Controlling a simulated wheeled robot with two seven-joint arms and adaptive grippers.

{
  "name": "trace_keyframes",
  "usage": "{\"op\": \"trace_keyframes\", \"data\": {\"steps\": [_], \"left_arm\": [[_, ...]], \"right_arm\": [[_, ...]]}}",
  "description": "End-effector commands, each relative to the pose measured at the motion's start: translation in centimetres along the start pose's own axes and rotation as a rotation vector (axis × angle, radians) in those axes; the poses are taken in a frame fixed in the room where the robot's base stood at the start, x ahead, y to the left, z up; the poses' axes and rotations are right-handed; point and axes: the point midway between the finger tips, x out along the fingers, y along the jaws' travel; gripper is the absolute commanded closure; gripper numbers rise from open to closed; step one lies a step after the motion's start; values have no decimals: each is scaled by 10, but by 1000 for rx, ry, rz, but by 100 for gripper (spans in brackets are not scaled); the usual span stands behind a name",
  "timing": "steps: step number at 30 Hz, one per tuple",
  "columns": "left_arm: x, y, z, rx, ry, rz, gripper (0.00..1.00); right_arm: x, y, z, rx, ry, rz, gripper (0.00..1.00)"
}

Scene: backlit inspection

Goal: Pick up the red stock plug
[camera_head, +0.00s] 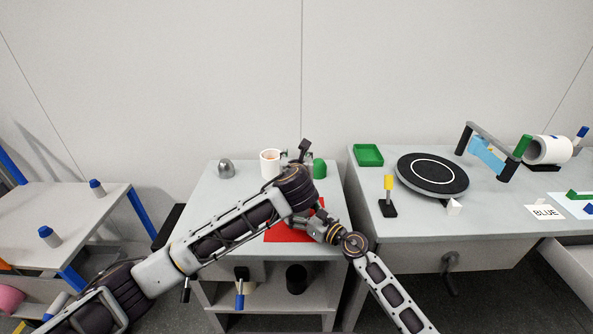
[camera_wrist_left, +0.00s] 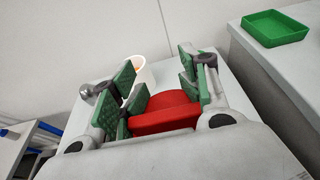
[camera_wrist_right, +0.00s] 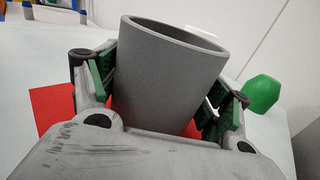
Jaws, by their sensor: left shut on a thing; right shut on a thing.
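The red stock plug (camera_wrist_left: 166,112) shows in the left wrist view as a red piece with a rounded top and a flat side. My left gripper (camera_wrist_left: 157,82) is shut on it, green pads on either side. In the head view my left gripper (camera_head: 296,156) is over the back of the small grey table, and my own arm hides the plug there. My right gripper (camera_wrist_right: 165,95) is shut on a grey hollow cylinder (camera_wrist_right: 165,80), open end up. In the head view my right gripper (camera_head: 316,227) is by the red mat (camera_head: 283,236).
A white cup (camera_head: 269,163), a grey dome (camera_head: 226,168) and a green dome (camera_head: 319,168) stand at the small table's back. The right-hand bench holds a green tray (camera_head: 368,155), a black turntable (camera_head: 432,174) and a yellow-topped post (camera_head: 388,190).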

Motion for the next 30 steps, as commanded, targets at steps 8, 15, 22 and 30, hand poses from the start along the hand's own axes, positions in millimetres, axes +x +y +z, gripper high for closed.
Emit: {"op": "trace_keyframes", "data": {"steps": [8, 15, 22, 30], "left_arm": [[-4, 0, 12, 1, 0, 0, 94], [-4, 0, 12, 0, -1, 0, 94], [-4, 0, 12, 0, -1, 0, 94], [-4, 0, 12, 0, -1, 0, 94]], "right_arm": [[-1, 0, -5, 2, 7, -1, 50], [-1, 0, -5, 2, 7, -1, 50], [-1, -1, -4, 2, 6, -1, 9], [0, -1, -3, 1, 4, -2, 0]]}}
